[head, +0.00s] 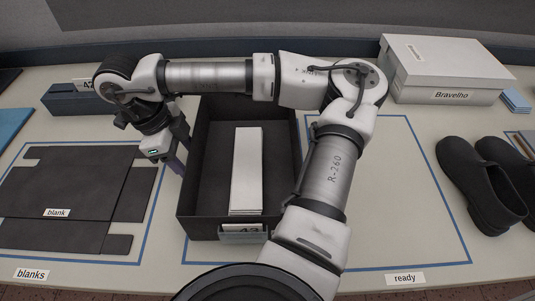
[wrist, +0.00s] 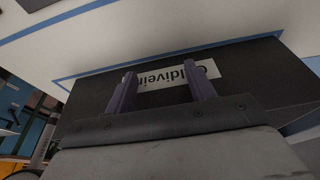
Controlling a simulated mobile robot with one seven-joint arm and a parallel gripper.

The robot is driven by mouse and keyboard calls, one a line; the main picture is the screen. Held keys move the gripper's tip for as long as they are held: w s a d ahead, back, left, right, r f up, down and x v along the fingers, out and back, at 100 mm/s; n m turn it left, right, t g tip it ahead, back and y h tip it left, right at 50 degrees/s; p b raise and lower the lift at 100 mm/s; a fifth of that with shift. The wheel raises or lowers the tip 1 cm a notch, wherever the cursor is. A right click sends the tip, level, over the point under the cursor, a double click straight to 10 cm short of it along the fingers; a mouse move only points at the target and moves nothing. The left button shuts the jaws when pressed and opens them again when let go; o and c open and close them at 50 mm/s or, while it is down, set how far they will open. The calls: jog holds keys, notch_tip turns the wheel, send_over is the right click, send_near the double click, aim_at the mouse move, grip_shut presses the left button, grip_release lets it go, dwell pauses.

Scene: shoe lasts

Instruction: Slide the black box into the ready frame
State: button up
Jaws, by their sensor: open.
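The black box (head: 193,190) is open-topped and stands upright left of centre in the head view. It holds a tall white stack (head: 247,170) and has a tag reading about 43 on its front. My gripper (head: 182,150) is open, fingers down, at the box's left side. In the wrist view its fingers (wrist: 160,90) are before a black wall (wrist: 95,100) with an upside-down white label (wrist: 175,77); I cannot tell whether they touch.
Flat black blanks (head: 70,185) lie in a blue frame at left. A dark tagged block (head: 70,102) is behind them. A white shoe box (head: 440,75) stands at back right, dark shoes (head: 475,185) at right.

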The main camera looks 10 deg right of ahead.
jog(key=shift+s+d+b, duration=0.6)
jog(key=shift+d+b, duration=0.2)
jog(key=shift+d, duration=2.15)
jog(key=shift+s+d+b, duration=0.55)
jog(key=shift+d+b, duration=0.3)
jog(key=shift+d, duration=2.1)
jog(key=shift+s+d+b, duration=0.6)
jog(key=shift+d+b, duration=0.2)
jog(key=shift+d, duration=2.15)
jog(key=shift+s+d+b, duration=0.35)
jog(key=shift+d+b, duration=0.2)
jog(key=shift+d, duration=1.25)
jog(key=shift+s+d+b, duration=0.35)
jog(key=shift+d+b, duration=0.25)
jog(key=shift+d, duration=1.15)
jog(key=shift+s+d+b, duration=0.35)
jog(key=shift+d+b, duration=0.2)
jog(key=shift+d, duration=1.25)
jog(key=a+r+p, duration=0.2)
jog(key=r, duration=0.1)
jog(key=a+r+p, duration=0.1)
jog(key=r, duration=0.1)
jog(key=shift+w, duration=0.3)
